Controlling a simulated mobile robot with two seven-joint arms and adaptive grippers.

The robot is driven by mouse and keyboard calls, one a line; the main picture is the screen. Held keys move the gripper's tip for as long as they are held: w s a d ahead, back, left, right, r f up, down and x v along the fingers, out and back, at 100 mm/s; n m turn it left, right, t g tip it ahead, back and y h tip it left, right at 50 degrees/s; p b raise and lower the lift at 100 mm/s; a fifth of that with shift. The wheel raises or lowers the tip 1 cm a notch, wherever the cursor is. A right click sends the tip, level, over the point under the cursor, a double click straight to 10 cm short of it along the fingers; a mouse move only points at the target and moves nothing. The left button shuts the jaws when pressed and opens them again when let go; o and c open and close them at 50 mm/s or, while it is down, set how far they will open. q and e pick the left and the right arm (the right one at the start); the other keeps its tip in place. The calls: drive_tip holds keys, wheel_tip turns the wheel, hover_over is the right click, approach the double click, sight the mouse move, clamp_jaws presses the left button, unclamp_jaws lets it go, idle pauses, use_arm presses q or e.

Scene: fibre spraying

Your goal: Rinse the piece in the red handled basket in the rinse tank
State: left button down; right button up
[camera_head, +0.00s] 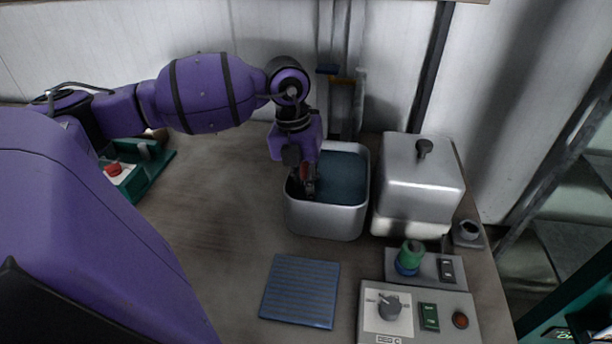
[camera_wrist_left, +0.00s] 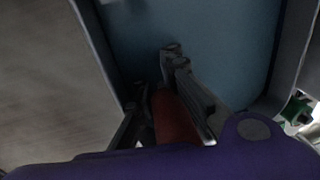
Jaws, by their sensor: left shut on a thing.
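The open metal tank (camera_head: 328,222) stands at the middle of the table and holds blue-grey liquid (camera_head: 343,176). My left gripper (camera_head: 308,188) points down into the tank at its left side. It is shut on the red handle (camera_head: 306,172), which also shows between the fingers (camera_wrist_left: 165,85) in the left wrist view as a red bar (camera_wrist_left: 174,118). The basket below the handle and the piece in it are hidden by the gripper, the tank wall or the liquid. My right gripper is not in view.
A lidded metal box (camera_head: 418,180) with a black knob stands close right of the tank. A blue ribbed mat (camera_head: 300,290) lies in front. Control boxes with a dial (camera_head: 389,307) and a green knob (camera_head: 411,252) sit at front right.

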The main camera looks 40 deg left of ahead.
sight(306, 166)
use_arm(q)
drive_tip(key=shift+r+p, duration=0.5)
drive_tip(key=shift+r, duration=0.7)
drive_tip(key=shift+f+b, duration=0.6)
drive_tip(key=shift+f, duration=0.65)
drive_tip(key=shift+r+p, duration=0.45)
drive_tip(key=shift+r, duration=0.75)
drive_tip(key=shift+f+b, duration=0.5)
drive_tip(key=shift+f, duration=0.7)
drive_tip(key=shift+r+p, duration=0.45)
drive_tip(key=shift+r, duration=0.75)
drive_tip(key=shift+f+b, duration=0.55)
drive_tip(key=shift+f, duration=0.65)
drive_tip(key=shift+r+p, duration=1.05)
drive_tip(key=shift+r, duration=1.8)
drive_tip(key=shift+r+p, duration=0.95)
drive_tip(key=shift+r, duration=2.3)
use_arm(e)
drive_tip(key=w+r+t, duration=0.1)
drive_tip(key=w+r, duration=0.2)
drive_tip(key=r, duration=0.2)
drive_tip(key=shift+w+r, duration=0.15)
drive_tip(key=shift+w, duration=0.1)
